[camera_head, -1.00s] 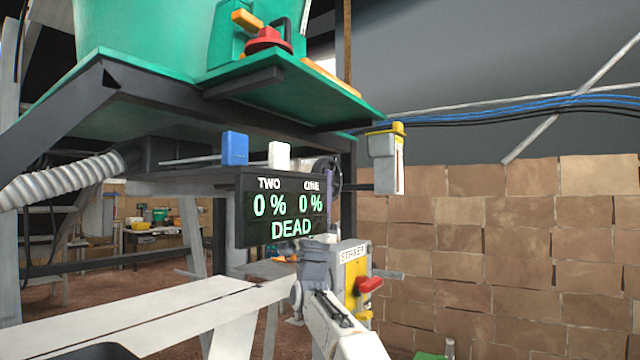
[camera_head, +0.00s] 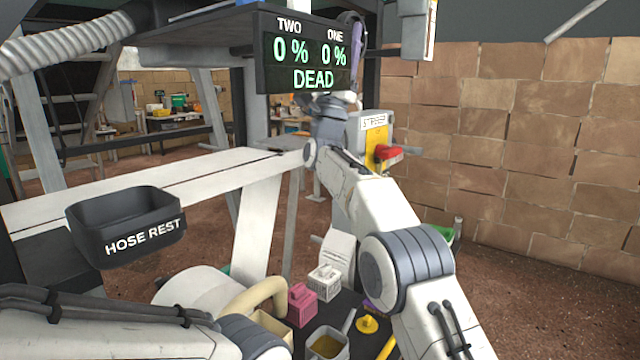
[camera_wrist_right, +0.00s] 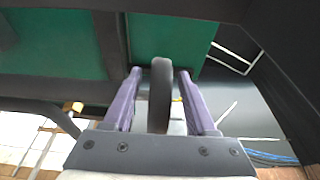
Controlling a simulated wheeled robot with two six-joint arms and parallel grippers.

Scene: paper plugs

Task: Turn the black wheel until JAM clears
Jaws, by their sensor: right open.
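The black wheel (camera_wrist_right: 160,95) shows edge-on in the right wrist view. It stands between the two purple fingers of my right gripper (camera_wrist_right: 160,72), which are open with a gap on each side of the wheel. In the head view my right arm reaches up behind the right end of the black display (camera_head: 262,78), and a purple finger (camera_head: 357,45) shows there. The wheel is mostly hidden in that view. The display reads TWO 0 %, ONE 0 % and DEAD in green; no JAM word is visible. My left arm crosses the bottom left, its gripper out of view.
A grey box with a red handle (camera_head: 388,153) stands close right of my right arm. A black HOSE REST tray (camera_head: 128,235) is at left by a white beam (camera_head: 160,190). Cardboard-coloured blocks (camera_head: 520,130) wall the right.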

